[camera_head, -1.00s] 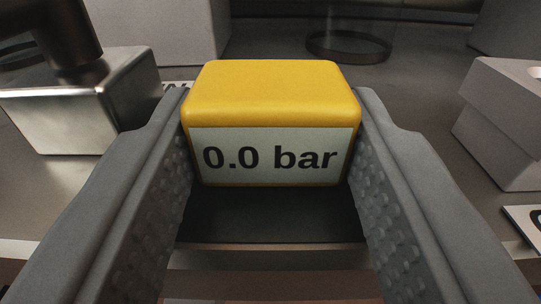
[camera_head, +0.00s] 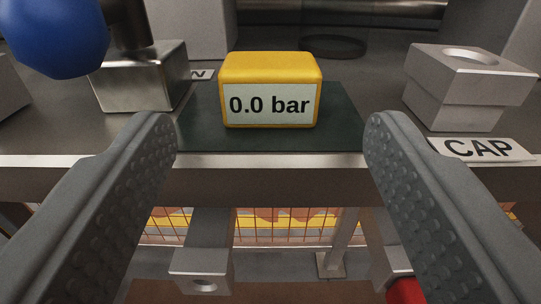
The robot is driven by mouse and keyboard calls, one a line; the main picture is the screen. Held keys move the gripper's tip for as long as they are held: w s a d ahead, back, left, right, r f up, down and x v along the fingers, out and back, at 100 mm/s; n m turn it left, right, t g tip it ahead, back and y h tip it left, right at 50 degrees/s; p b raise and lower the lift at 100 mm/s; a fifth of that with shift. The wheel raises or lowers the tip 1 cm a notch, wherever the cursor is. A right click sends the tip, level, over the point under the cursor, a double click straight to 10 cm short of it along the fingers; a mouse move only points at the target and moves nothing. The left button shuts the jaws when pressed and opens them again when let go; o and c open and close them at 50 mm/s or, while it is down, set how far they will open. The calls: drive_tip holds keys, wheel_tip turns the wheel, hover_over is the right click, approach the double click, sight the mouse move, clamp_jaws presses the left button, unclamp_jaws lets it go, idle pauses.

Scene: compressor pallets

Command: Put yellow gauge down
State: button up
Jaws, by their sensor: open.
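The yellow gauge (camera_head: 270,68) stands upright on a dark green mat (camera_head: 200,132) on the metal table. Its pale face reads "0.0 bar" and is turned towards me. My gripper (camera_head: 270,135) is open and empty. Its two studded fingers are spread wide, in front of the gauge and apart from it, one to the left and one to the right in the picture.
A metal block (camera_head: 142,78) with a dark stem and a blue ball (camera_head: 58,35) is at left. A grey block with a round hole (camera_head: 462,88) stands at right, behind a "CAP" label (camera_head: 482,150). The table's front edge (camera_head: 270,185) crosses below the gauge.

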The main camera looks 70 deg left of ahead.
drive_tip(key=v, duration=0.7)
drive_tip(key=s+d+r+m+t+h, duration=0.3)
drive_tip(key=r+t+h, duration=0.25)
drive_tip(key=r, duration=0.65)
drive_tip(key=s+d+r+m+t+h, duration=0.2)
drive_tip(key=s+r+m+t+h, duration=0.3)
drive_tip(key=r, duration=0.7)
drive_tip(key=s+d+r+m+h, duration=0.2)
drive_tip(key=s+r+m+h, duration=0.1)
drive_tip(key=s, duration=0.8)
drive_tip(key=s+d+r+m+h, duration=0.2)
drive_tip(key=s+r+m+h, duration=0.1)
drive_tip(key=s, duration=0.8)
drive_tip(key=shift+s+t, duration=0.35)
drive_tip(key=shift+d+r+h, duration=0.1)
drive_tip(key=shift+h, duration=0.15)
